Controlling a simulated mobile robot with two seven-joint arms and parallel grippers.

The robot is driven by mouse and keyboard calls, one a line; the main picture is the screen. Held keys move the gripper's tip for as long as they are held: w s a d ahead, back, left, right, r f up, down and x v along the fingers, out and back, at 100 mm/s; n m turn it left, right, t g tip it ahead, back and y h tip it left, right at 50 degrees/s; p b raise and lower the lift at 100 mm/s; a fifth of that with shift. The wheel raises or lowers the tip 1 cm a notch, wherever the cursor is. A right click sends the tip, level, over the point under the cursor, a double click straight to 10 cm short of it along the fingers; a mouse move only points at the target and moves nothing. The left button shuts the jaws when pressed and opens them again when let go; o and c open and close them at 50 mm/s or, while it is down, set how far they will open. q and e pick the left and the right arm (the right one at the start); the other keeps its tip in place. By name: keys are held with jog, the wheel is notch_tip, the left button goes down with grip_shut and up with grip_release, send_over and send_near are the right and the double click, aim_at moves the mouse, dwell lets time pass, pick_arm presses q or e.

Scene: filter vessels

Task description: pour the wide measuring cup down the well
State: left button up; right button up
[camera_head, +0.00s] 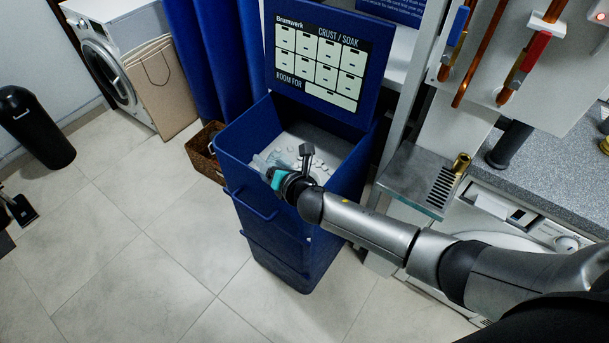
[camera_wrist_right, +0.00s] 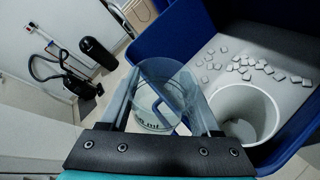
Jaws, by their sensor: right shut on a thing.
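The wide measuring cup (camera_wrist_right: 160,97) is clear, with dark marks near its lower edge. My right gripper (camera_wrist_right: 165,110) is shut on it, one finger at each side. In the head view the right gripper (camera_head: 274,171) and the pale, see-through cup (camera_head: 263,159) are over the front left of the open blue tank (camera_head: 262,213). The well (camera_wrist_right: 245,113) is a round white tube inside the tank, just right of the cup in the wrist view. I cannot tell the cup's exact tilt or whether it holds liquid. My left gripper is not in view.
White tablets (camera_wrist_right: 240,66) lie on the grey surface around the well. The tank's raised lid (camera_head: 318,60) stands behind it. A wicker basket (camera_head: 206,153) is left of the tank. A metal drip shelf (camera_head: 420,180) and a counter are at right.

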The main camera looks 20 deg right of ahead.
jog(key=shift+s+a+f+n+h+p, duration=0.1)
jog(key=shift+a+f+n+h, duration=0.25)
jog(key=shift+a+n+h, duration=0.3)
jog(key=shift+s+a+f+n+h+p, duration=0.15)
jog(key=shift+a+f+n+h, duration=0.2)
jog(key=shift+a+n, duration=0.4)
jog(key=shift+a+f+n+h+p, duration=0.1)
jog(key=shift+a+f+n+h, duration=0.2)
jog(key=shift+a+n+h, duration=0.35)
